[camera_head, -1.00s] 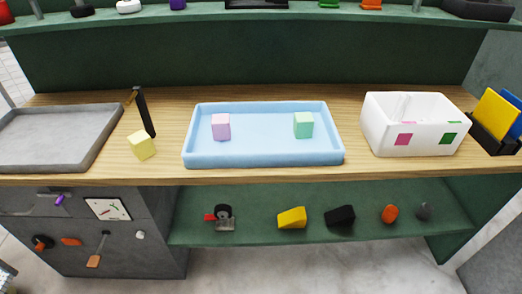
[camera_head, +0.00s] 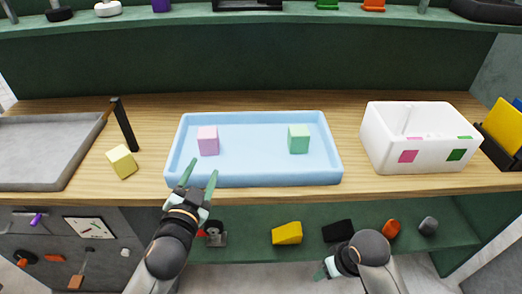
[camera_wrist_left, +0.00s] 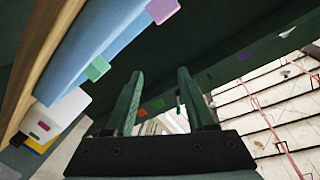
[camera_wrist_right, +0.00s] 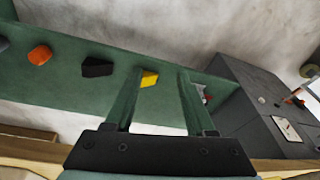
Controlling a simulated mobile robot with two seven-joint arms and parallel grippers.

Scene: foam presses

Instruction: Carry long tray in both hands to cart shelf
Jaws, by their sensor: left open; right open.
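The long tray (camera_head: 255,180) is light blue with a low rim and lies flat on the wooden bench top. It holds a pink cube (camera_head: 208,140) on the left and a green cube (camera_head: 298,139) on the right. My left gripper (camera_head: 200,168) is open and empty at the tray's front left, its fingertips overlapping the front rim in the head view; contact cannot be told. My right gripper (camera_head: 326,269) is low in front of the bench, right of the tray's middle, and apart from it. Its open, empty fingers (camera_wrist_right: 158,74) show in the right wrist view. I cannot make out a cart.
A yellow cube (camera_head: 122,162) and a black upright bar (camera_head: 125,125) stand left of the tray, beside a grey tray (camera_head: 45,185). A white bin (camera_head: 420,160) stands to the right. The lower green shelf (camera_head: 260,243) holds a yellow wedge (camera_head: 287,233) and other small parts.

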